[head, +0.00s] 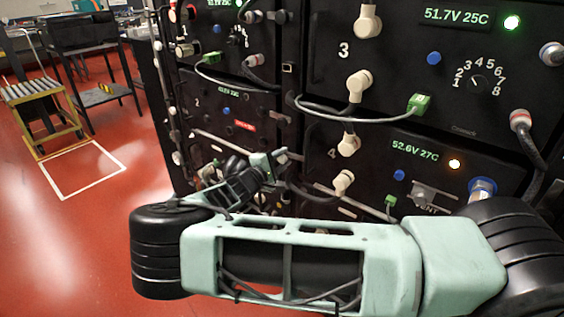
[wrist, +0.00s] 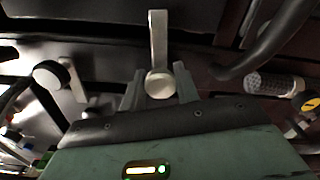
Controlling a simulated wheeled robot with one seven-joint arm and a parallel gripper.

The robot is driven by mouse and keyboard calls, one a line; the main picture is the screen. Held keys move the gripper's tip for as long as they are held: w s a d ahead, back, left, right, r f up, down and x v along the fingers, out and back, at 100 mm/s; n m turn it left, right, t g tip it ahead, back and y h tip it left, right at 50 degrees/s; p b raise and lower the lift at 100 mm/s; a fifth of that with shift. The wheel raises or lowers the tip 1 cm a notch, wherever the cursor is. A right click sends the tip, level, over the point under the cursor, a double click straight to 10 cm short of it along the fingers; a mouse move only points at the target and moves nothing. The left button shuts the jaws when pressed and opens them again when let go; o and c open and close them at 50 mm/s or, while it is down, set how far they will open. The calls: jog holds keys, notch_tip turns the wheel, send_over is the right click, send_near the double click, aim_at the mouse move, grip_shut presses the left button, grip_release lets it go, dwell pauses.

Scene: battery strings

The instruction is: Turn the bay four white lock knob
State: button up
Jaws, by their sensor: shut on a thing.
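The white lock knob shows in the wrist view as a round cap with a straight pale lever (wrist: 158,45) pointing up in the picture. My gripper (wrist: 159,80) has one finger on each side of the round cap and is shut on it. In the head view my gripper (head: 268,163) is at the left edge of the bay marked 4, and the knob is mostly hidden there by the gripper. The bay four panel (head: 440,170) has a display reading 52.6V 27C and an orange light.
A thick dark cable and a ridged connector (wrist: 273,84) are at the right. In the head view, a grey cable (head: 350,119) loops above bay four, near cream elbow connectors (head: 344,182).

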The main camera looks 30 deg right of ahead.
jog(key=shift+f+m, duration=0.1)
jog(key=shift+m, duration=0.5)
jog(key=o, duration=1)
jog(key=shift+c, duration=0.2)
jog(key=b+v, duration=0.1)
jog(key=v, duration=1.6)
jog(key=shift+a, duration=0.25)
jog(key=shift+s, duration=0.15)
